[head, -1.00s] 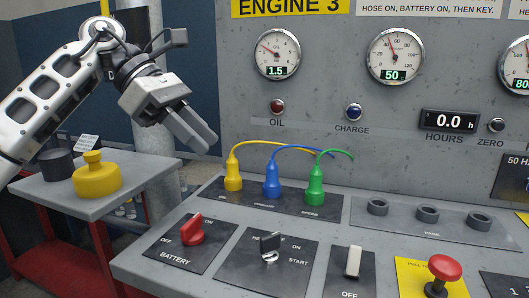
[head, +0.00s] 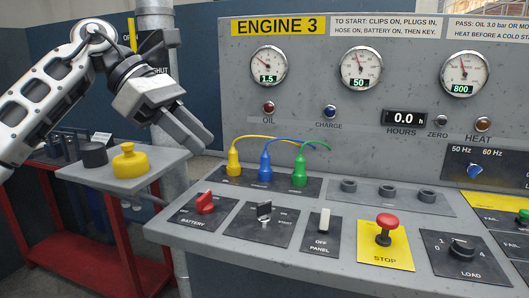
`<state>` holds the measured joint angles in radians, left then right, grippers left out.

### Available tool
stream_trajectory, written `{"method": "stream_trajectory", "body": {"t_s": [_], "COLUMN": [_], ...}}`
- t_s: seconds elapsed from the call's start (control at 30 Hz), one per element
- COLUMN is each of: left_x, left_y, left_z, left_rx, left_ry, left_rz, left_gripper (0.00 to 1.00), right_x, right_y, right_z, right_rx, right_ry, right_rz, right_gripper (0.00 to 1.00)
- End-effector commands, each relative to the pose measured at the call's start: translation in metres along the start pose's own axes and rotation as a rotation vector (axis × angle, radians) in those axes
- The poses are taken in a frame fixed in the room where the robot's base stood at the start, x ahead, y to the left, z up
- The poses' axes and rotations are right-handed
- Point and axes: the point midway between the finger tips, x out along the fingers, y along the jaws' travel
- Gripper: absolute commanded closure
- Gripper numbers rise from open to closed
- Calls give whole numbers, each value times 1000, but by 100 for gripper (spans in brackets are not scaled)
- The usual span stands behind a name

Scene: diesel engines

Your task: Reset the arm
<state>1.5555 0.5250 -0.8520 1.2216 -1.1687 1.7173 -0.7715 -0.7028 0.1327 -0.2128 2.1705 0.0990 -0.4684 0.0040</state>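My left gripper (head: 196,138) hangs in the air at the upper left, in front of the engine panel and above the small side table (head: 95,174). Its grey fingers lie close together and point down to the right. I see nothing held between them, and they touch nothing. My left arm comes in from the left edge. My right gripper is not in view.
The desk carries a red battery switch (head: 205,203), a key switch (head: 264,211), a panel switch (head: 324,220) and a red stop button (head: 387,221). Yellow (head: 233,163), blue (head: 265,168) and green (head: 299,172) plugs stand behind. A yellow cap (head: 130,162) sits on the side table.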

Motion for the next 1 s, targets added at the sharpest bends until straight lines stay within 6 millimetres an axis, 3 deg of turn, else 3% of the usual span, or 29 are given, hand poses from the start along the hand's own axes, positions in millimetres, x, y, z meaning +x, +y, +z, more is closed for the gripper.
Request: {"method": "stream_trajectory", "body": {"t_s": [0.03,0.47,0.57,0.7,0.87,1.0], "left_x": [14,98,117,140,151,166], "left_y": [0,-12,-18,-24,-19,-16], "left_z": [-1,17,21,20,-10,-67], "left_rx": [-15,-238,-357,-643,-1094,-1548], "left_ry": [-36,-469,-628,-935,-1302,-1585], "left_rz": [-24,-192,-254,-371,-498,-581], "left_gripper": [69,69,69,69,69,69], "right_x": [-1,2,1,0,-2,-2], "right_y": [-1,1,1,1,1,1], "right_z": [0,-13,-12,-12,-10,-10], "right_rx": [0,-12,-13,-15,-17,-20], "right_ry": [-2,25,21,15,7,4], "right_rz": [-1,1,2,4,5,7], "right_gripper": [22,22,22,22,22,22]}}
